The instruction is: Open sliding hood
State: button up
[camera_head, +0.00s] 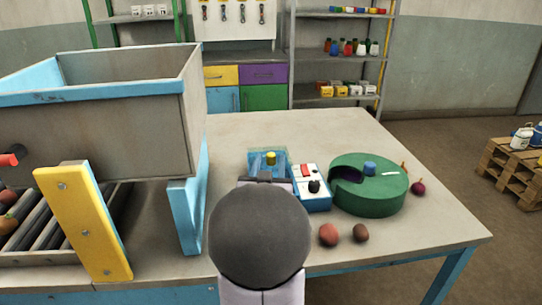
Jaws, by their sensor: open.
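A large grey box-like housing with worn blue trim, which looks like the sliding hood (145,125), stands on the left over a bed of rollers (65,230). A red knob or handle (9,160) shows at its left side, cut by the picture edge. A yellow upright plate (82,225) stands in front, and a blue post (187,215) is at its right. My gripper (267,168) is open, right of the hood and apart from it, over a blue box with a yellow knob (271,157). My own round grey joint hides part of the gripper.
A white-and-blue control box (310,187) with a red switch and black knob sits beside a round green device (370,190). Loose round vegetables (329,235) lie near the table's front. The table (300,130) is clear at the back. Shelves (335,100) stand behind.

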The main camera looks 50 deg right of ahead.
aim_at(270, 160)
jog(key=shift+x, duration=1.55)
grip_shut()
